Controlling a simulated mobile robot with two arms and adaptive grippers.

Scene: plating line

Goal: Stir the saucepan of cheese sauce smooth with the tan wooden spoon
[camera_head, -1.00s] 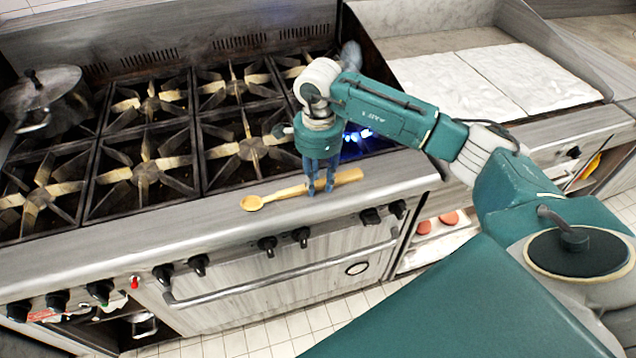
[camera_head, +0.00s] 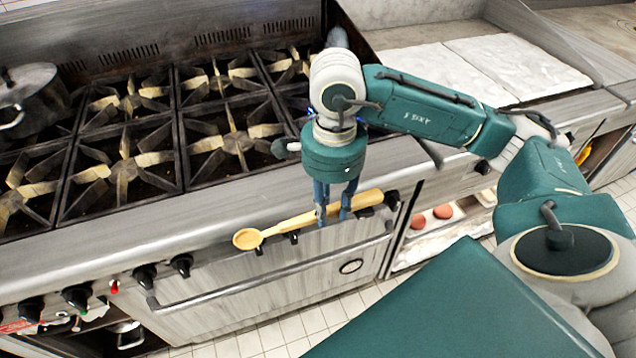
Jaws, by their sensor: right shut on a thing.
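The tan wooden spoon (camera_head: 290,223) is held roughly level in front of the range's front edge, its bowl pointing left and its thick handle end right. My right gripper (camera_head: 333,211) points down and is shut on the spoon's handle. The spoon appears raised clear of the steel ledge. No saucepan of cheese sauce can be made out; my right arm covers much of the right front burner. A small grey rounded thing (camera_head: 337,38) shows behind my arm at the back, too hidden to identify. My left gripper is not in view.
A large lidded pot (camera_head: 27,105) stands at the far left of the range. Several burner grates (camera_head: 125,172) lie bare between it and my arm. A pale slab (camera_head: 515,66) lies on the counter at right. Knobs and an oven handle (camera_head: 270,274) run below the spoon.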

